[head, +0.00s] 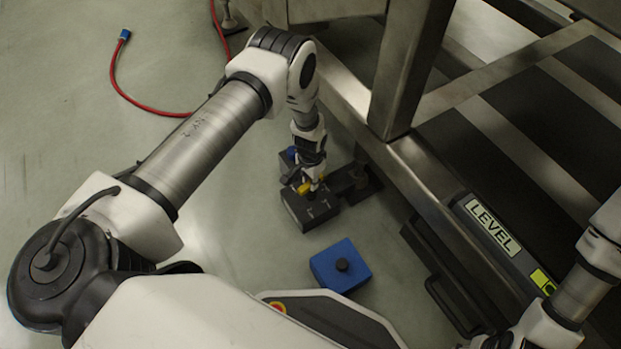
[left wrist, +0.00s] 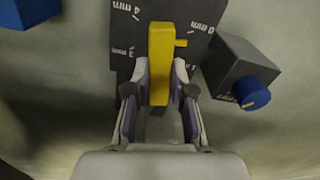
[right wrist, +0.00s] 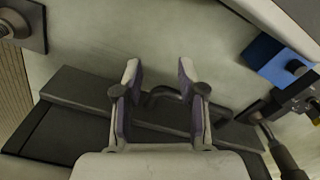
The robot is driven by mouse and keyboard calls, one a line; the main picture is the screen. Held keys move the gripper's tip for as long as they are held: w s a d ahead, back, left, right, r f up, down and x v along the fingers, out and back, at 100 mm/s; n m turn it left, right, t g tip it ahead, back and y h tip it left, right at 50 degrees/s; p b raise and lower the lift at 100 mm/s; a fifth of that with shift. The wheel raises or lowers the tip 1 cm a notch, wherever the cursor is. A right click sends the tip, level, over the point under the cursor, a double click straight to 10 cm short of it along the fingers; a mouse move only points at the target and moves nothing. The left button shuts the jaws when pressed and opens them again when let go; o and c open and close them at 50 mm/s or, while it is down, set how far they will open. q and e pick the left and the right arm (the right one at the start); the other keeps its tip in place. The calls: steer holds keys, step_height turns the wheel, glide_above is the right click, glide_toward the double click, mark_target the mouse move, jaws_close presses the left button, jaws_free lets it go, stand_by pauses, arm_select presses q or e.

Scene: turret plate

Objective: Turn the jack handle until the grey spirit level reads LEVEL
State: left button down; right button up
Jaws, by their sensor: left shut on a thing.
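The yellow jack handle (left wrist: 160,50) stands over a dark jack block (head: 312,211) with mm marks. A small yellow pointer on it sticks out to the right, near the 0 and 1 marks in the left wrist view. My left gripper (head: 312,184) is shut on the handle and partly hides it in the head view. The spirit level (head: 530,268) lies along the frame's edge with a LEVEL label and a yellow-green vial at its lower end, partly cut off by my right arm; its bubble is unclear. My right gripper (right wrist: 158,92) is open and empty.
A blue box with a dark knob (head: 341,266) stands on the floor near the jack. A dark box with a blue knob (left wrist: 240,72) sits beside the jack. The steel frame (head: 400,150) borders the right. A red hose (head: 140,105) lies on the floor at left.

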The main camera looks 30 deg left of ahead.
arm_select(q)
steer(key=n, duration=0.3)
steer(key=shift+n, duration=0.3)
steer(key=shift+p, duration=0.3)
steer(key=c, duration=1)
jaws_free()
step_height(320, 180, up, 12)
